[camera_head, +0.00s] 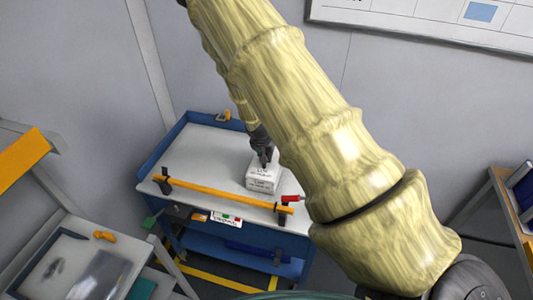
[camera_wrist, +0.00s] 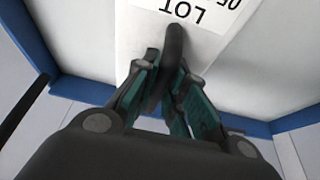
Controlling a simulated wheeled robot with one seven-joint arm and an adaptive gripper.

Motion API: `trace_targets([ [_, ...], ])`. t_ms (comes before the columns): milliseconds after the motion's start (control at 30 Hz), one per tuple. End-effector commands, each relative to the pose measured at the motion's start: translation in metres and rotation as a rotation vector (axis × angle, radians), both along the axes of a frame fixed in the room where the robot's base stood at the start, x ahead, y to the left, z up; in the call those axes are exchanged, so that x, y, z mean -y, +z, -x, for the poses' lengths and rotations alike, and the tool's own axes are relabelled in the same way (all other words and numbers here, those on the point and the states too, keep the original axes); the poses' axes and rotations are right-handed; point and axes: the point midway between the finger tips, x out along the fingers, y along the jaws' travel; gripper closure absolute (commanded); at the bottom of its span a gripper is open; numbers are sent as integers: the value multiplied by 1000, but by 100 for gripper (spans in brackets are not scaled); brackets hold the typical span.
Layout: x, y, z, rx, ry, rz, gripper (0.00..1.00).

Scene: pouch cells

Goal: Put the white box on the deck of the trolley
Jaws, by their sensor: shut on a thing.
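The white box (camera_head: 261,182), with printed lot labels, is over the pale deck of the blue-edged trolley (camera_head: 205,150), near its right side. I cannot tell whether its underside touches the deck or hangs slightly above it. My gripper (camera_head: 265,162) points down at the top of the box and is shut on it. In the wrist view my gripper's fingers (camera_wrist: 172,45) are close together, and the box's white labelled face (camera_wrist: 205,45) fills the space beyond them. The exact grip contact is partly hidden by the fingers.
An orange bar (camera_head: 222,193) runs along the trolley's front edge. A red-handled item (camera_head: 291,198) is at the right front, and a small yellow thing (camera_head: 223,116) at the back edge. The deck's left part is clear. A bench (camera_head: 60,262) stands at front left.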

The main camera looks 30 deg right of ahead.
Motion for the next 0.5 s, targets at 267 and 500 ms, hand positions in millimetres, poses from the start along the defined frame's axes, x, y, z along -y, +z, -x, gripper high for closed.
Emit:
trace_targets([
  [267,0,-3,-1,3,1,0,100],
  [500,0,-6,-1,2,1,0,100],
])
